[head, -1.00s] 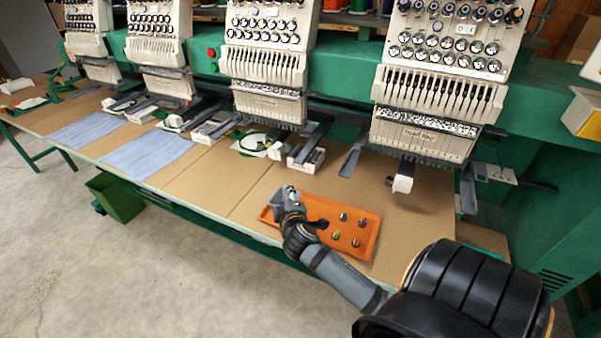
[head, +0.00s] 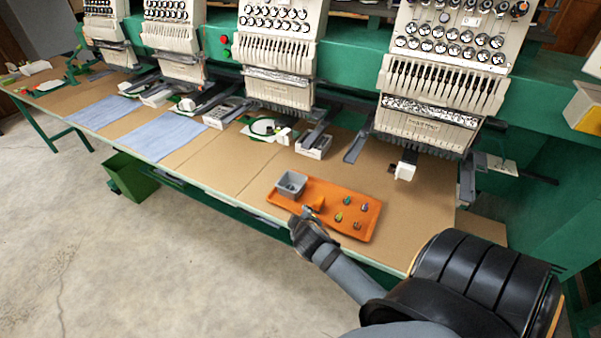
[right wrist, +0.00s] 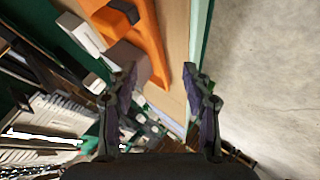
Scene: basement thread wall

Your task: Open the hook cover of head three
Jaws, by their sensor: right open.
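The embroidery machine has several cream sewing heads in a row in the head view; I cannot read which number each bears. The third from the left (head: 283,50) has a white boxy part (head: 314,146) low at its right, on the table. The rightmost head (head: 447,75) has a small white block (head: 405,170) below its needles. I cannot tell whether either is a hook cover, or open or shut. My right gripper (head: 309,217) is at the front edge of the orange tray, away from the heads. Its fingers are apart and empty in the right wrist view (right wrist: 158,75). My left gripper is not in view.
The orange tray (head: 340,228) holds a grey bin (head: 291,184) and several small coloured items. Blue cloths (head: 166,134) lie on the brown table at left. A green bin (head: 130,178) is below the table. Brown table around the tray is clear.

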